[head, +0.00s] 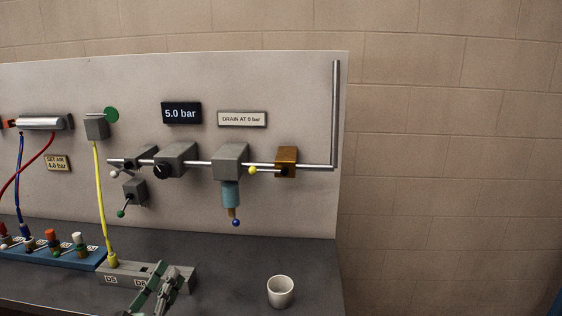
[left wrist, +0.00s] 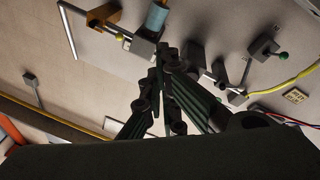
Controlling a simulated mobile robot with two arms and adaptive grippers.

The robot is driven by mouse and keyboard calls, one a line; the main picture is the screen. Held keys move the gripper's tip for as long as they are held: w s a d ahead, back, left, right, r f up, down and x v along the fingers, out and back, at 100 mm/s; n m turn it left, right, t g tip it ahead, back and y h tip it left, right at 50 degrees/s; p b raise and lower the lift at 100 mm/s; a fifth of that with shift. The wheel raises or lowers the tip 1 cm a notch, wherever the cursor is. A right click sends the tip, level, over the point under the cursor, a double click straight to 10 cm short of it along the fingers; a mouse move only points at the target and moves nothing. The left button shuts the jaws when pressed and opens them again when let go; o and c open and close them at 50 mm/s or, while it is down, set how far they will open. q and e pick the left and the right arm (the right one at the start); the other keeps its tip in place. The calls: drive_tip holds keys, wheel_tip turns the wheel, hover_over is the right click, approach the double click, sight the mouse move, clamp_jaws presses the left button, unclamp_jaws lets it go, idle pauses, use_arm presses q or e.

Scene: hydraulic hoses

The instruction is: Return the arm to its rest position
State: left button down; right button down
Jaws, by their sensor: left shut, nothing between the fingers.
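My left gripper (head: 162,278) comes up from the bottom of the head view, in front of the grey block marked D5. It also shows in the left wrist view (left wrist: 160,62), its fingers together and nothing held between them. In the wrist view the air-line fittings appear tilted beyond the fingertips, apart from them. My right gripper shows in neither view.
A grey port block (head: 121,275) with a yellow hose (head: 100,200) stands by the gripper. A white cup (head: 280,291) is at the bench's right front. A display reads 5.0 bar (head: 181,113). The bench between block and cup is clear.

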use_arm(q)
drive_tip(key=s+d+f+m+g+h, duration=0.3)
drive_tip(key=s+d+f+m+g, duration=0.4)
drive_tip(key=s+d+f+g, duration=0.5)
drive_tip(key=s+a+f+g+y, duration=0.35)
drive_tip(key=s+f, duration=0.35)
drive_tip(key=s, duration=0.3)
drive_tip(key=s+a+f+g+y, duration=0.25)
drive_tip(key=s+a+f, duration=0.25)
drive_tip(key=s+f, duration=0.5)
drive_tip(key=f, duration=1.1)
drive_tip(key=s+f, duration=0.2)
drive_tip(key=f, duration=1.1)
drive_tip(key=s+a+f+g, duration=0.1)
drive_tip(key=s+a+f, duration=0.2)
drive_tip(key=s+f, duration=1.1)
drive_tip(key=shift+s+g+y, duration=0.3)
drive_tip(key=shift+s, duration=0.75)
